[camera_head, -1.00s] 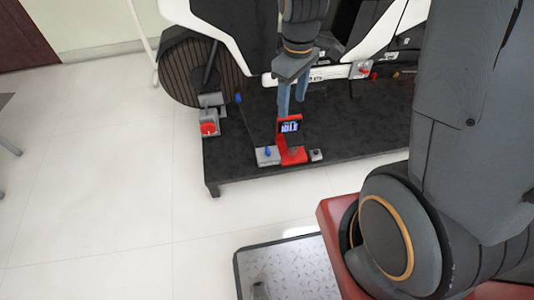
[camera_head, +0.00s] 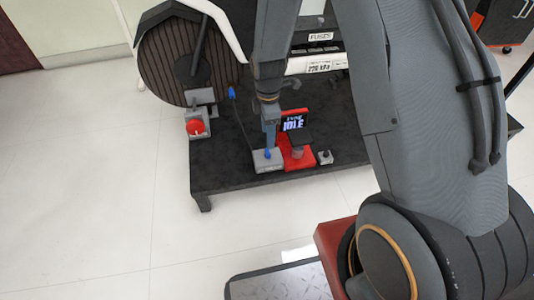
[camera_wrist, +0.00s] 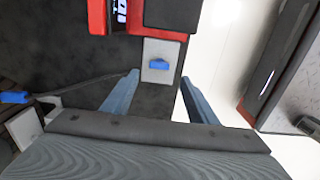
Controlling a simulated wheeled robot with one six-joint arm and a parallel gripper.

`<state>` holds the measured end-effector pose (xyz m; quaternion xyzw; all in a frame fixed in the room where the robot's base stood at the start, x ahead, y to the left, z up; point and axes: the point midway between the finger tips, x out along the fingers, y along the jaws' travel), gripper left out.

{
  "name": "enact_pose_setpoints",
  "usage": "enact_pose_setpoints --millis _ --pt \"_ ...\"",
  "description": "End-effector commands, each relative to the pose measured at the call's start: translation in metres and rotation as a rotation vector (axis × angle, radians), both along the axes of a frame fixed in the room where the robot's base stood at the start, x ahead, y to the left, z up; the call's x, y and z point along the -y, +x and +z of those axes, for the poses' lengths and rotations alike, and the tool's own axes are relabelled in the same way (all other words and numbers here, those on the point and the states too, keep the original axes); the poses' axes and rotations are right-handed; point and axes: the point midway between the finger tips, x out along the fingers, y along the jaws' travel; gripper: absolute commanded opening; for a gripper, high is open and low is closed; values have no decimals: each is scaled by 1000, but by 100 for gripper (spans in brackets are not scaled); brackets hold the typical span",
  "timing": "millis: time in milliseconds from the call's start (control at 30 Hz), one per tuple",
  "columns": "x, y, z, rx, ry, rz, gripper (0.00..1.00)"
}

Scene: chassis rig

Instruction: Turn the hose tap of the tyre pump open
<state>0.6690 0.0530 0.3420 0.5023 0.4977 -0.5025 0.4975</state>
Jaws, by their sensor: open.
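The tyre pump (camera_head: 297,161) is a red unit with a lit display on the dark platform. Beside it on the left is a pale grey block (camera_head: 277,164) bearing the small blue hose tap (camera_head: 267,154). My gripper (camera_head: 270,141) is just above the tap, with its blue-grey fingers pointing down. In the wrist view the tap (camera_wrist: 159,65) lies across the grey block (camera_wrist: 161,48), just ahead of the gap between my open fingertips (camera_wrist: 159,78). Nothing is between the fingers. Contact with the tap does not show.
A thin dark hose runs to a blue-ended piece (camera_head: 231,92) left of my gripper. A grey box with a red knob (camera_head: 195,128) stands at the platform's left edge. A small grey box (camera_head: 325,157) sits right of the pump. White panels (camera_head: 315,62) stand behind.

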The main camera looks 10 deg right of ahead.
Motion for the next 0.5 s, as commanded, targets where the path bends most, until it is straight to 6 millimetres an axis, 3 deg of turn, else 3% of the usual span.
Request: enact_pose_setpoints --millis 267,500 --pt "0 1 -19 -2 0 12 53" --pt "0 1 -55 -3 0 11 53"
